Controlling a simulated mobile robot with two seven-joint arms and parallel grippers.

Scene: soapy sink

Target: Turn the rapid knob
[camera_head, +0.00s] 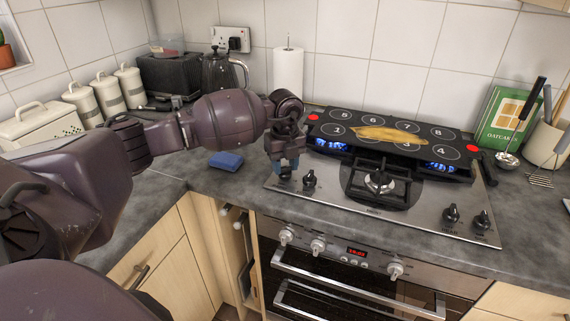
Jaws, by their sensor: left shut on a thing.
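The steel gas hob (420,214) has black knobs along its front edge. One black knob (309,180) stands at the front left, and two more, a right-hand pair (452,213) and (482,220), stand at the front right. The labels by the knobs are too small to read, so I cannot tell which is the rapid knob. My left gripper (285,172) points down at the hob's front-left corner, just left of the visible left knob. My right gripper is not in view.
A black numbered griddle (340,121) with yellowish food (386,134) covers the back burners, where blue flames show. A bare burner (379,183) is at front centre. A blue sponge (226,160) lies left of the hob. The oven (340,290) is below.

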